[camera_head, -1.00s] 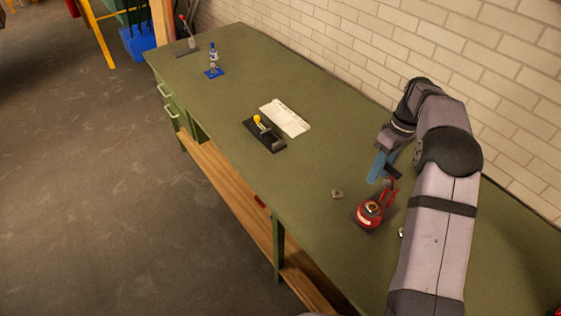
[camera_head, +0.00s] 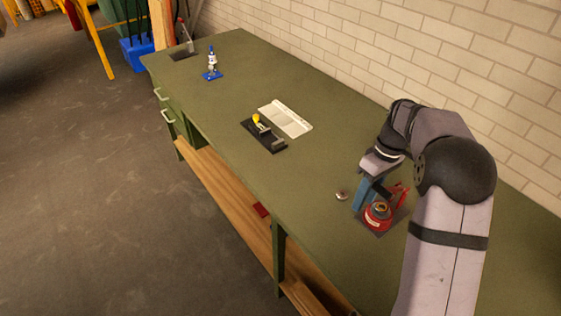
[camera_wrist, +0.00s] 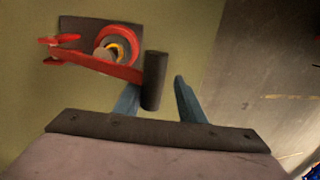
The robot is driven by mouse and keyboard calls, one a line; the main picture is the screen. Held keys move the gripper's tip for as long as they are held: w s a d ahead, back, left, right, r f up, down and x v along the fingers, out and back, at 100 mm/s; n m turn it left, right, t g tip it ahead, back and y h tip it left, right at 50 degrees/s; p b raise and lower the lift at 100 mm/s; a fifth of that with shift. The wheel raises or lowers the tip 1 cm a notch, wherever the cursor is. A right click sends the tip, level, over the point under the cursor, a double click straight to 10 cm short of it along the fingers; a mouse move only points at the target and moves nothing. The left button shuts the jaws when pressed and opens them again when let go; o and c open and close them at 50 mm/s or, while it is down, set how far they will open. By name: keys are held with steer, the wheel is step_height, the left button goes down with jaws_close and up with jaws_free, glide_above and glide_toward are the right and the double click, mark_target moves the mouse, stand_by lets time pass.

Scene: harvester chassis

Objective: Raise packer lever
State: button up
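A red device (camera_head: 379,213) with a red lever arm stands on a dark base plate at the right of the bench. In the wrist view the red arm (camera_wrist: 103,66) runs from the round body (camera_wrist: 118,50) to a dark cylindrical handle (camera_wrist: 155,78). My gripper (camera_head: 364,194) is at this device, with its blue fingers pointing down. In the wrist view my gripper (camera_wrist: 157,86) is open, with the handle between its fingers. The handle is closer to the left finger, and a gap shows on the right. I cannot tell whether the left finger touches it.
On the green bench (camera_head: 225,110) are a yellow-knobbed lever on a black base (camera_head: 265,137), a white tray (camera_head: 285,118), a blue lever device (camera_head: 212,66) and a far lever (camera_head: 186,38). A small round part (camera_head: 341,196) lies left of my gripper. A brick wall (camera_head: 400,55) runs behind.

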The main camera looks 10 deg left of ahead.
steer(key=w+a+t+b, duration=0.3)
steer(key=w+a, duration=0.3)
steer(key=a, duration=0.6)
steer(key=w+a+m+t+b, duration=0.1)
steer(key=w+a+t+b, duration=0.3)
steer(key=a, duration=0.8)
steer(key=shift+w+a+r, duration=0.3)
steer(key=shift+w, duration=0.65)
